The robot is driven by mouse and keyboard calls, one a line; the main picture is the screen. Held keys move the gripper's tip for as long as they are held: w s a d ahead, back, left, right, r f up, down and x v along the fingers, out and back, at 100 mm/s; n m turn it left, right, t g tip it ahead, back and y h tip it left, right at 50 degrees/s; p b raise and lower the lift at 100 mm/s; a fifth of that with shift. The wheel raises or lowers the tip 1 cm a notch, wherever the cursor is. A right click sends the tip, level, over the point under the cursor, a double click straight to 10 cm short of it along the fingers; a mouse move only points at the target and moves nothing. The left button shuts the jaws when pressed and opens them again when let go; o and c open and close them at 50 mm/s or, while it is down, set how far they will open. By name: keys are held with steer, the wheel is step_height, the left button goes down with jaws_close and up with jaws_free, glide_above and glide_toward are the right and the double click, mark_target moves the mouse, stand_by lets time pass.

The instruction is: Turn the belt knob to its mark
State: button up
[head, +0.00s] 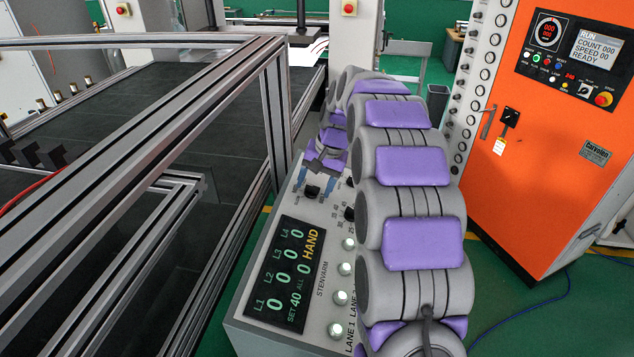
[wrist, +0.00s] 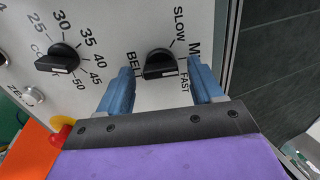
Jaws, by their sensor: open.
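The belt knob (wrist: 160,62) is black and round with a raised bar and a pale stripe on its lower side, on the light grey panel (wrist: 115,25). "SLOW" is printed above right of it and "FAST" below right. The "BELT" label and another starting with "M" are partly covered by my fingers. My gripper (wrist: 159,78) is open, with one blue finger either side of the knob and a gap visible on both sides. In the head view, the knob (head: 312,192) sits between the blue fingers of my gripper (head: 315,182), at the panel's far end.
A second black knob (wrist: 57,59) with a numbered scale is left of the belt knob. The panel display (head: 284,275) reads HAND, with lane counts of zero. A metal frame (head: 277,120) stands close left; an orange cabinet (head: 560,150) stands right.

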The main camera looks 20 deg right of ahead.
steer(key=shift+a, duration=0.6)
steer(key=shift+d, duration=0.75)
steer(key=c, duration=0.6)
steer(key=shift+a+f, duration=0.1)
steer(key=shift+a, duration=0.15)
steer(key=c, duration=0.5)
